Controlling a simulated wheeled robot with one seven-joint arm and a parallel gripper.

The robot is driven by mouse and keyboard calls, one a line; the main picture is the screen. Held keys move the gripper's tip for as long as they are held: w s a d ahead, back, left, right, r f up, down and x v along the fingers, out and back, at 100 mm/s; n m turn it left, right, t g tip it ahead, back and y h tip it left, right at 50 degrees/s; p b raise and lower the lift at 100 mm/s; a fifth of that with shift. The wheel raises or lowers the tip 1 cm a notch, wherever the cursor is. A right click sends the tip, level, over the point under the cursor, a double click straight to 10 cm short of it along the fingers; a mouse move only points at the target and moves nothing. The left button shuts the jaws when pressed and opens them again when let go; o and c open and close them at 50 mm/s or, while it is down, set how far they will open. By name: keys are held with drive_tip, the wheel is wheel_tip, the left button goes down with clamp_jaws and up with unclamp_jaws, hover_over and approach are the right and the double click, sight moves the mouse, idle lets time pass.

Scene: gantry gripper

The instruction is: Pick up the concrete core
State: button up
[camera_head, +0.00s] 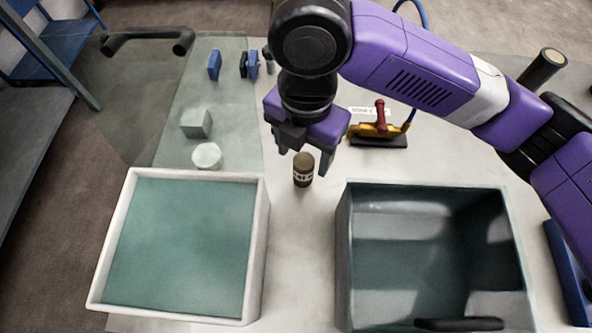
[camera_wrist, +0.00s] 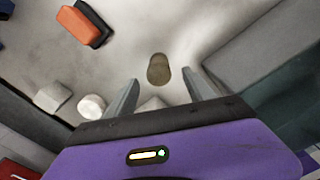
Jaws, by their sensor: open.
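The concrete core appears to be a short brown cylinder with a pale marked band (camera_head: 303,172), standing upright on the light table between the two bins. My gripper (camera_head: 304,160) is open and points down at it, one finger to each side in the picture. In the wrist view the core (camera_wrist: 158,71) shows its round brown top, just ahead of the gap between my open fingertips (camera_wrist: 162,84). Nothing is held. I cannot tell the exact height of the fingertips over the table, or whether either finger touches the core.
A white-rimmed bin (camera_head: 258,245) stands front left and a dark bin (camera_head: 344,250) front right, leaving a narrow strip between. A grey cube (camera_head: 196,123), a pale round block (camera_head: 207,156) and a red-handled tool (camera_head: 379,130) are nearby. A tall cylinder (camera_head: 541,70) stands back right.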

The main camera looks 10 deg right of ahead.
drive_tip(key=shift+w+f+p, duration=0.15)
drive_tip(key=shift+f+p, duration=0.25)
drive_tip(key=shift+f, duration=3.05)
clamp_jaws()
